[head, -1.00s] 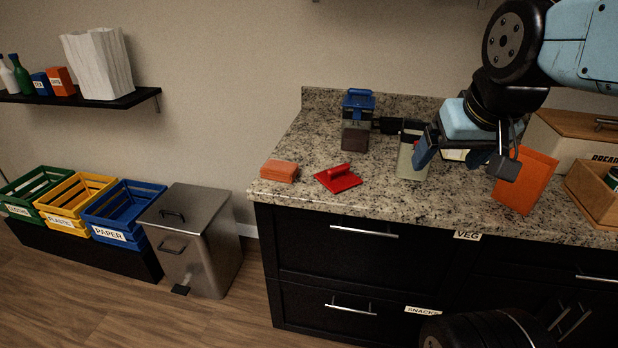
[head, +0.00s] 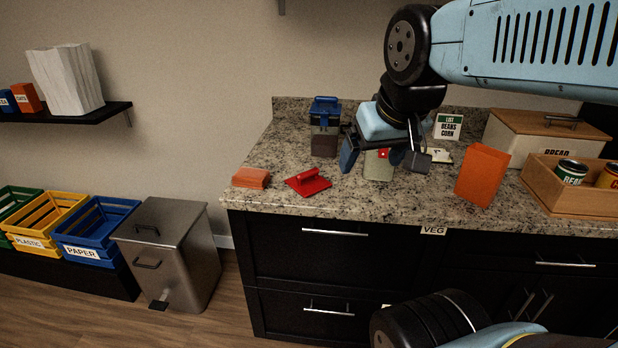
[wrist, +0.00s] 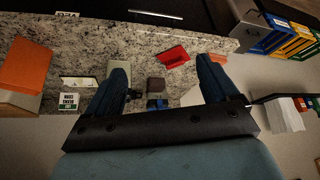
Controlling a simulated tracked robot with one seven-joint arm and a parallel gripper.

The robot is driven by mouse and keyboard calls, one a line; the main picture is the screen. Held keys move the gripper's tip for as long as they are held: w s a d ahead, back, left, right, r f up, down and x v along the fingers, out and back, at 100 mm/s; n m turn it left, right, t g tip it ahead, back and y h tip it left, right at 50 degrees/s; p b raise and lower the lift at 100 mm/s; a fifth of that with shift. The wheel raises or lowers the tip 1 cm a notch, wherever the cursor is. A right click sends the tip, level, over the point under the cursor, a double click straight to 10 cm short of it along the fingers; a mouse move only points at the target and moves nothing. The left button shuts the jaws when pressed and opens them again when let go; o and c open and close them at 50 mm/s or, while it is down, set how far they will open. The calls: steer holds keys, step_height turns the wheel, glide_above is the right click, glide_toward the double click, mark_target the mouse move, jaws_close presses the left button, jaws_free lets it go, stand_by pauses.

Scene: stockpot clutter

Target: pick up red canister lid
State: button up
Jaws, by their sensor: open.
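The red canister lid (head: 308,182) lies flat on the granite counter near its front edge, with a raised red handle on top. It also shows in the wrist view (wrist: 174,57), beyond the fingertips and a little right of centre. My gripper (head: 386,163) is open and empty above the counter, to the right of the lid. Its two fingers also show in the wrist view (wrist: 163,68). A canister with a blue clamp lid (head: 324,128) stands behind the red lid. A grey-green canister (head: 379,166) stands partly hidden behind my gripper.
An orange sponge (head: 251,178) lies left of the lid. An orange box (head: 482,175), a wooden tray with cans (head: 540,192) and a bread box (head: 535,138) stand to the right. The counter (head: 270,205) is clear around the lid's front.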

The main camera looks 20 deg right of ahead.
steer(key=shift+c, duration=0.2)
steer(key=shift+w, duration=0.25)
steer(key=c, duration=0.3)
steer(key=shift+w+f+n+g+h, duration=0.3)
steer(key=shift+w+n+g, duration=0.1)
steer(key=shift+n, duration=0.1)
steer(key=shift+c, duration=0.8)
steer(key=w+f+n+g+h, duration=0.1)
steer(key=w+n, duration=0.1)
steer(key=w+n+g+h, duration=0.1)
steer(key=w+n, duration=0.1)
steer(key=w+f+n+g+h, duration=0.1)
steer(key=w+n, duration=0.1)
steer(key=shift+w+a+f+g+h, duration=0.3)
steer(key=shift+w+a+f, duration=0.05)
steer(key=shift+w+a, duration=0.05)
steer(key=shift+c, duration=0.7)
steer(key=n+t+h, duration=0.3)
steer(key=n+h, duration=0.6)
steer(key=n, duration=0.8)
glide_toward(307, 173)
steer(key=x, duration=0.2)
steer(key=w+x, duration=0.1)
steer(key=x, duration=0.2)
steer(key=shift+a+r, duration=0.15)
steer(key=shift+f+x, duration=0.1)
steer(key=shift+x, duration=1.3)
steer(key=shift+f+x, duration=0.15)
steer(key=shift+x, duration=1.3)
